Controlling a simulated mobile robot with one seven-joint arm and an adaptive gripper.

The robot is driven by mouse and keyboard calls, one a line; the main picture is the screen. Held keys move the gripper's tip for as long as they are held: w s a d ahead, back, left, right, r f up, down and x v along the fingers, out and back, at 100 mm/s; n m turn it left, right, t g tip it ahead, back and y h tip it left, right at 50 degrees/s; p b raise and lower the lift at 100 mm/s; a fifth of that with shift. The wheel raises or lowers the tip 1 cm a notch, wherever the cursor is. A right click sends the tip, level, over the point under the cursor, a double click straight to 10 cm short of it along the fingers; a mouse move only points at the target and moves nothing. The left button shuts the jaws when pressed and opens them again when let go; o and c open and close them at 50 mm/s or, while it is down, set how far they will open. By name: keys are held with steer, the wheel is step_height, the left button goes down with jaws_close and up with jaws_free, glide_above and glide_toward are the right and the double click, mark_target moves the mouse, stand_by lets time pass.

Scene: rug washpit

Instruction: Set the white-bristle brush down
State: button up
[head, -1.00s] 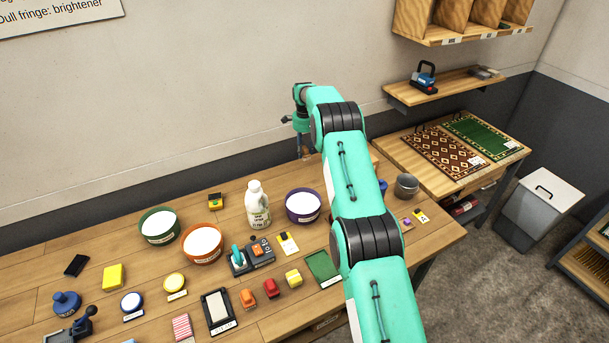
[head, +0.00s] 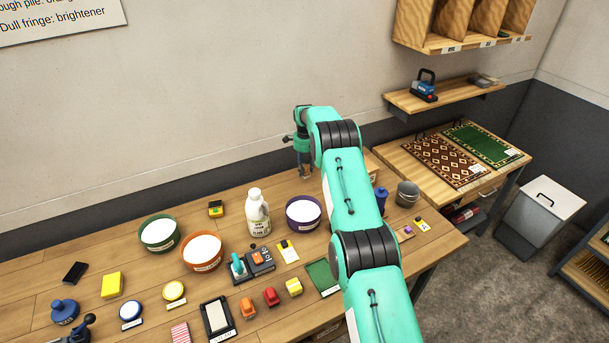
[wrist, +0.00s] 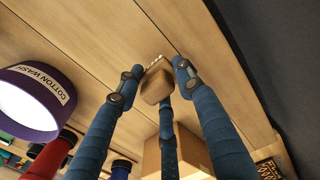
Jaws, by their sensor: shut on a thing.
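The white-bristle brush (wrist: 157,85) is a small brown wooden block with a short pale bristle edge, seen in the wrist view. My gripper (wrist: 158,69) is shut on it, with dark blue fingers on both sides and another below. The wooden worktable (wrist: 95,30) lies behind the brush; I cannot tell whether they touch. In the head view my gripper (head: 304,172) points down at the table's back edge near the wall, right of the white bottle. The brush is not clearly visible there.
A purple bowl labelled Cotton Wash (head: 303,212) stands close to the gripper. A tan box (head: 371,164) is on its other side. A white bottle (head: 258,213), blue bottle (head: 381,199) and grey cup (head: 407,194) stand nearby. Bare table lies around the brush.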

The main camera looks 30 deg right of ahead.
mark_target(305, 173)
steer(key=shift+f, duration=1.85)
steer(key=shift+f, duration=0.2)
steer(key=o, duration=1.1)
steer(key=shift+o, duration=0.2)
steer(key=shift+r, duration=0.15)
step_height(305, 173, up, 12)
steer(key=shift+r, duration=0.1)
